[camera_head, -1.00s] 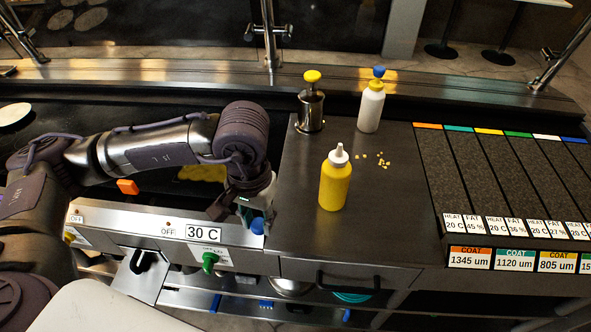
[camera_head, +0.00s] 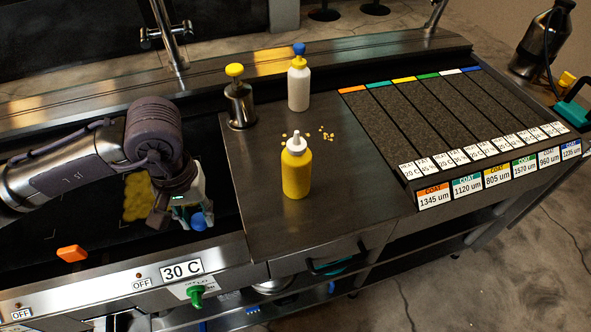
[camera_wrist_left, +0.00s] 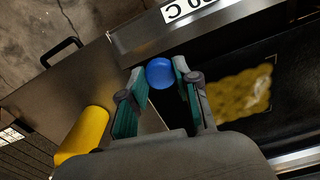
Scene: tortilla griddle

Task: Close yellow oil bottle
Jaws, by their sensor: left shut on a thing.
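The yellow oil bottle (camera_head: 296,173) stands upright on the steel counter, with a white pointed nozzle top (camera_head: 296,144). In the left wrist view its yellow side (camera_wrist_left: 84,134) shows at the lower left, apart from the fingers. My left gripper (camera_head: 190,208) is over the right end of the griddle, left of the bottle. It is shut on a small round blue thing (camera_wrist_left: 160,73), which also shows below the fingers in the head view (camera_head: 199,221). The rest of the blue thing is hidden. My right gripper is not in view.
A white bottle with a blue top (camera_head: 299,84) and a steel dispenser with a yellow knob (camera_head: 238,98) stand behind the yellow bottle. Small yellow crumbs (camera_head: 326,133) lie nearby. A yellow patch (camera_head: 137,198) lies on the griddle. Dark coated strips (camera_head: 430,120) lie right.

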